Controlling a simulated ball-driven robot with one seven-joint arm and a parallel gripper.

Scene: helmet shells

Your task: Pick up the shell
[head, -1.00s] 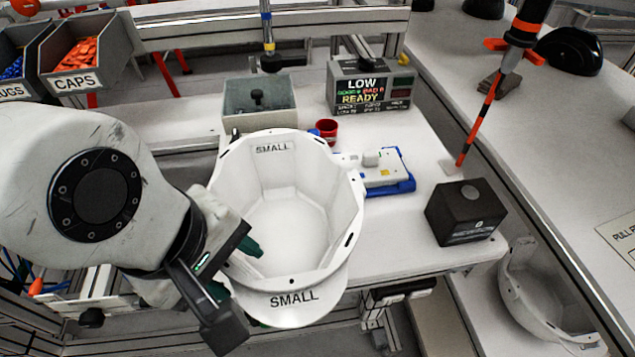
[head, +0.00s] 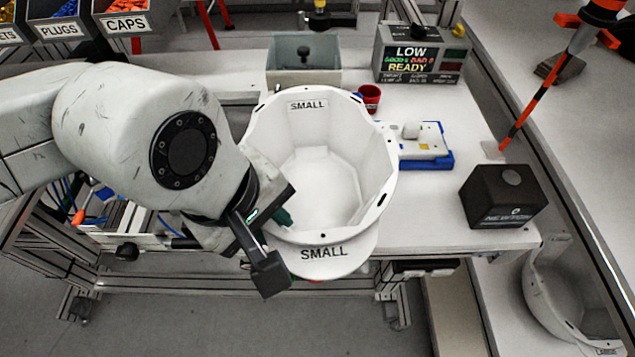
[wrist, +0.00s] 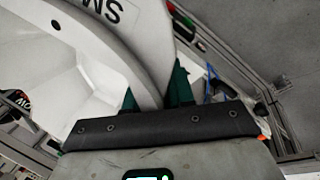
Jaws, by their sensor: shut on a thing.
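The white helmet shell marked SMALL (head: 325,185) is in the middle of the head view, its hollow inside facing up toward the camera. My gripper (head: 284,228) is shut on the shell's rim at its lower left, beside the brim. One green fingertip shows inside the shell; most of the other is hidden. In the wrist view the shell's wall (wrist: 130,50) runs down between the green fingers (wrist: 155,97). The shell hides part of the bench, and I cannot tell its height above it.
On the bench (head: 440,215) stand a grey bin (head: 300,78), a status box (head: 420,55), a red cup (head: 371,95), a blue-based fixture (head: 425,150) and a black box (head: 502,195). Another white shell (head: 560,295) lies lower right. An orange-black pole (head: 540,90) stands right.

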